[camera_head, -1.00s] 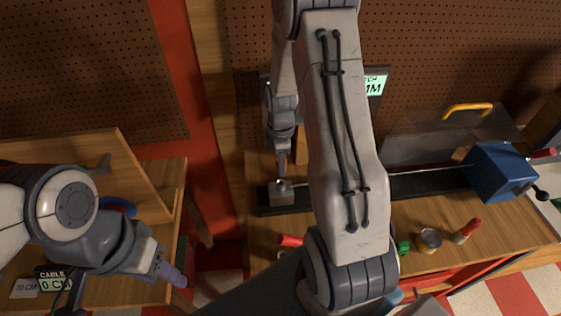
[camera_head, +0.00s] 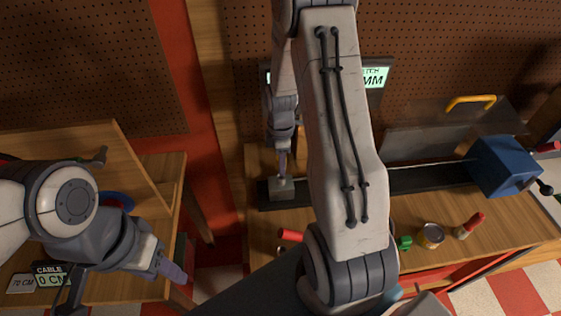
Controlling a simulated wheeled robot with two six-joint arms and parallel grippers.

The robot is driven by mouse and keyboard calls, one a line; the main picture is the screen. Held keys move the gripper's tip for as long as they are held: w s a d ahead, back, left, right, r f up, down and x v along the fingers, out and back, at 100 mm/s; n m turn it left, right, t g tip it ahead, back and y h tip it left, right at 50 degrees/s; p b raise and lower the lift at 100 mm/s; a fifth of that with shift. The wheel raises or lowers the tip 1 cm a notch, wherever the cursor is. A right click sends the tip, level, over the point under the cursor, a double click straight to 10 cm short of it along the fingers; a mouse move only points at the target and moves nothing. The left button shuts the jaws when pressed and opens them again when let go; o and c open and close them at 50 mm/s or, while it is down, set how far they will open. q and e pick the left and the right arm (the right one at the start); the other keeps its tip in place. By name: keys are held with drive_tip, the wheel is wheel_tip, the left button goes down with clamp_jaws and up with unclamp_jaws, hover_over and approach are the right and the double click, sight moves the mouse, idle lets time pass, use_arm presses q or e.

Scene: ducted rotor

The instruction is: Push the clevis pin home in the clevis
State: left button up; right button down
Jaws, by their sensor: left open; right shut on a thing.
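My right gripper (camera_head: 283,163) points down just above a small grey block (camera_head: 282,190) at the left end of a long black rail. This block appears to be the clevis. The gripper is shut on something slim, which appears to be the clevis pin. The pin is too small and too covered to make out, so I cannot tell how deep it sits. My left gripper (camera_head: 172,269) is open and empty, low at the left, far from the block. My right arm's large links cover the middle of the bench.
The black rail (camera_head: 418,180) runs right to a blue box (camera_head: 502,165) with a thin cable above it. A can (camera_head: 431,235), a red-tipped item (camera_head: 469,226) and a green item (camera_head: 404,243) stand in front.

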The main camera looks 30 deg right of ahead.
drive_tip(key=shift+f, duration=0.25)
drive_tip(key=shift+f+b, duration=1.55)
drive_tip(key=shift+f, duration=0.3)
drive_tip(key=shift+r, duration=0.1)
drive_tip(key=shift+c, duration=2.1)
unclamp_jaws()
wheel_tip(320, 180, up, 10)
drive_tip(key=shift+r+b, duration=0.25)
drive_tip(key=shift+b, duration=0.85)
drive_tip(key=s+a+r+m+b, duration=0.1)
drive_tip(key=s+a, duration=0.2)
drive_tip(key=a, duration=0.6)
drive_tip(key=s+a+r+m+b, duration=0.15)
drive_tip(key=s+a, duration=0.25)
drive_tip(key=a, duration=0.5)
drive_tip(key=s+a+m+b, duration=0.1)
drive_tip(key=s+a, duration=0.3)
drive_tip(key=s, duration=0.3)
drive_tip(key=s+a+f+m+y+b, duration=0.1)
drive_tip(key=s+a+m, duration=0.1)
drive_tip(key=s, duration=0.5)
drive_tip(key=shift+a+f, duration=0.2)
drive_tip(key=shift+a, duration=0.7)
